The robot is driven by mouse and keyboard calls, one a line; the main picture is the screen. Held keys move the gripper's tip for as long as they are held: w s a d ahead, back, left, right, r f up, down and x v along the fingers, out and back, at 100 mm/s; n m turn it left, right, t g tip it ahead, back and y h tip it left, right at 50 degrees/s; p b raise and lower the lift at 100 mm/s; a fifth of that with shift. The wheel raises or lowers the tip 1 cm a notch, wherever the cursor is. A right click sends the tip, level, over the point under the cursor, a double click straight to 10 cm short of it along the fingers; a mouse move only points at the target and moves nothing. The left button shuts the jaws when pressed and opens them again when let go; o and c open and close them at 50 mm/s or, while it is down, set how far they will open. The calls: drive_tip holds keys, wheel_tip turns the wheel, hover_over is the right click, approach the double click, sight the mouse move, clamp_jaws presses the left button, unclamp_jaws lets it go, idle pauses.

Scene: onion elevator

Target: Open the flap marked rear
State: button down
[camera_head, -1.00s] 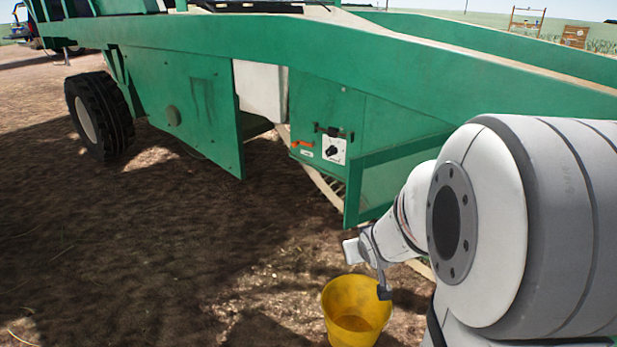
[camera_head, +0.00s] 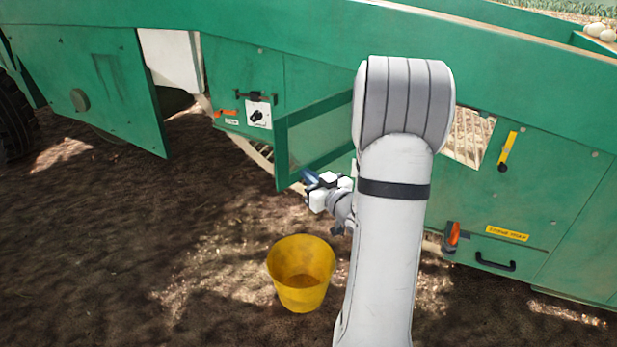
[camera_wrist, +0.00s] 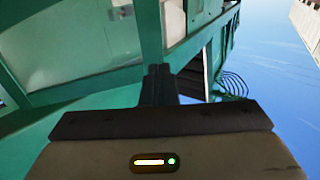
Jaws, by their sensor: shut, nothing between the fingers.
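A green framed flap with a see-through panel (camera_head: 281,155) stands swung out from the machine's side, left of my arm. A closed green panel (camera_head: 560,222) at the right has a black handle (camera_head: 495,263), an orange latch (camera_head: 453,234) and a yellow label (camera_head: 507,233). The lettering is too small to read surely, so I cannot tell which flap is marked rear. My gripper (camera_head: 309,178) is shut and empty by the lower edge of the swung-out flap; I cannot tell whether they touch. In the wrist view the closed fingers (camera_wrist: 158,84) point towards green framework.
A yellow bucket (camera_head: 301,275) stands on the ground below my gripper. Left of the flap are another orange latch (camera_head: 226,112) and a white switch plate (camera_head: 259,113). A yellow lever (camera_head: 507,150) is mounted at the upper right. Open dirt lies in front.

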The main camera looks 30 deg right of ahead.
drive_tip(key=b, duration=0.2)
approach(277, 150)
drive_tip(key=w, duration=0.4)
drive_tip(key=shift+w+a+r, duration=0.1)
drive_tip(key=shift+w+a, duration=0.15)
drive_tip(key=shift+w, duration=0.05)
